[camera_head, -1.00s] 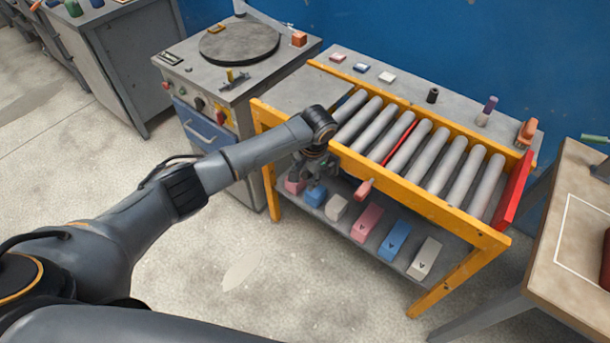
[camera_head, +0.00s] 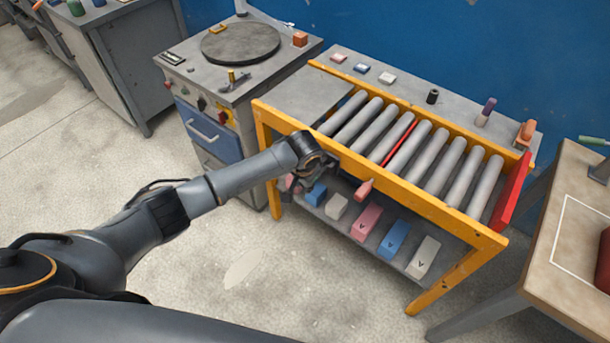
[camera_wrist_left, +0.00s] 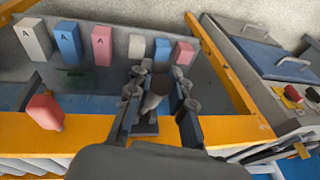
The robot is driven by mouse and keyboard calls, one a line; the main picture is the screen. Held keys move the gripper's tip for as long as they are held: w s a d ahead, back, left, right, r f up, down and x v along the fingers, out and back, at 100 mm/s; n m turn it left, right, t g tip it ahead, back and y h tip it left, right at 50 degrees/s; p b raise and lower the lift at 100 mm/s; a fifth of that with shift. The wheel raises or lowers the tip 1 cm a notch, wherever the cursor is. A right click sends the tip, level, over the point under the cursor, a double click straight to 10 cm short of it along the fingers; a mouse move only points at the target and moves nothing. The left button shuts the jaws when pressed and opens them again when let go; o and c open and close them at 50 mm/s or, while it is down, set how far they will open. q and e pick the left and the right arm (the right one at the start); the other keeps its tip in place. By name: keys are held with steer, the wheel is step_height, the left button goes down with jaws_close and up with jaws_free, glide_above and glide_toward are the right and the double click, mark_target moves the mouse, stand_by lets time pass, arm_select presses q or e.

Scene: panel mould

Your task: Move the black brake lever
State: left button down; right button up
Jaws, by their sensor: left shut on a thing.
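My left gripper (camera_head: 318,180) is at the front of the yellow-framed roller table (camera_head: 440,208), near its left part. In the left wrist view the two fingers (camera_wrist_left: 160,82) are shut on a dark rounded handle, which I take for the black brake lever (camera_wrist_left: 154,98). Its lower end meets a dark plate by the yellow front rail (camera_wrist_left: 85,133). In the head view the lever is hidden by my gripper. A red lever handle (camera_head: 364,189) is on the same rail, just right of my gripper, and also shows in the left wrist view (camera_wrist_left: 45,111).
A lower shelf holds several pink, blue and white blocks (camera_head: 366,220) under the rail. Grey rollers (camera_head: 406,150) and a red end gate (camera_head: 513,192) are above. A cabinet with a round plate (camera_head: 240,43) stands left, a wooden table (camera_head: 565,235) right. The floor in front is clear.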

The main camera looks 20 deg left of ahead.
arm_select(q)
step_height(320, 180, down, 10)
steer(key=w+n+t+h+b, duration=0.1)
steer(key=t+h+b, duration=0.2)
steer(key=t+b, duration=0.6)
steer(key=shift+d+f+b, duration=0.2)
steer(key=shift+b, duration=1.7)
steer(key=shift+w, duration=0.1)
steer(key=c, duration=1.2)
jaws_free()
steer(key=shift+o, duration=0.2)
steer(key=v, duration=1.2)
steer(key=shift+f, duration=0.2)
